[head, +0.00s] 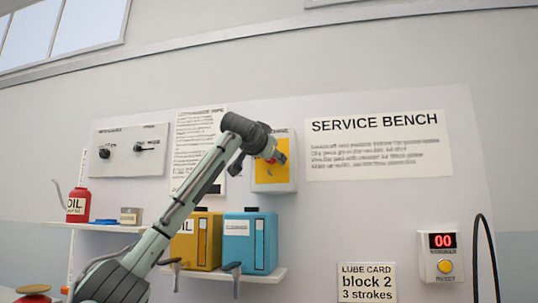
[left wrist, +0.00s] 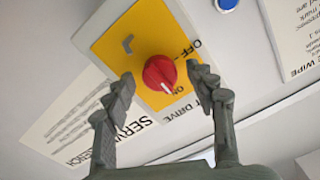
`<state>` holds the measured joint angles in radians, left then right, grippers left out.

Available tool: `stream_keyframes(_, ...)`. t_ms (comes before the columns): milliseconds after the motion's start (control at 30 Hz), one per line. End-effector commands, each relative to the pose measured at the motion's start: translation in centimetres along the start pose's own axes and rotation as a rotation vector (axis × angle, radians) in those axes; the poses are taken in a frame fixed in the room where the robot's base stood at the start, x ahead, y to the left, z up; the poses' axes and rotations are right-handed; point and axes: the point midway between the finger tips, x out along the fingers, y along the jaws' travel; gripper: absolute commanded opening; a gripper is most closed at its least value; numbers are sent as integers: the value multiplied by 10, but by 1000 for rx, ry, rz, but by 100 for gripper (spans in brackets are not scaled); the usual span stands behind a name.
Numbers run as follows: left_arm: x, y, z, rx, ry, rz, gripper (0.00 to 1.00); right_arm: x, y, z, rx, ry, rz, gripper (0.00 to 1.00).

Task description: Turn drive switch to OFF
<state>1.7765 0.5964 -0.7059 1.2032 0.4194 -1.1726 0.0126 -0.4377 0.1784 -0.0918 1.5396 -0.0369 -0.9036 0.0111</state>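The drive switch is a red round knob (left wrist: 160,75) on a yellow plate (left wrist: 125,45) of a pale wall box. In the left wrist view its white pointer mark faces down and slightly right, towards the lower part of the plate near the ON lettering; OFF is printed further up on the right. My left gripper (left wrist: 160,73) is open, with one finger on each side of the knob and visible gaps. My right gripper is not in view.
A shelf below holds a yellow can (head: 184,240) and a blue can (head: 262,244). A red oil can (head: 78,204) stands on a left shelf. A counter box (head: 441,255) shows 00 at right.

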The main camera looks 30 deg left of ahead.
Motion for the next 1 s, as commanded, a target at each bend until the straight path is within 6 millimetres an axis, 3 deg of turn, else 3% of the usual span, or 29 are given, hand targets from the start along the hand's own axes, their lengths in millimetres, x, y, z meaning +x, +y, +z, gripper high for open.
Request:
stream_keyframes(33,0,0,0,0,0,0,50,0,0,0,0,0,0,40)
stream_keyframes(400,0,0,0,0,0,0,6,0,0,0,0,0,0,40)
stream_keyframes(767,0,1,-1,-69,1,2,6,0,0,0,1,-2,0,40)
stream_keyframes(1000,0,1,0,-237,1,3,6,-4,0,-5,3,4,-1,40)
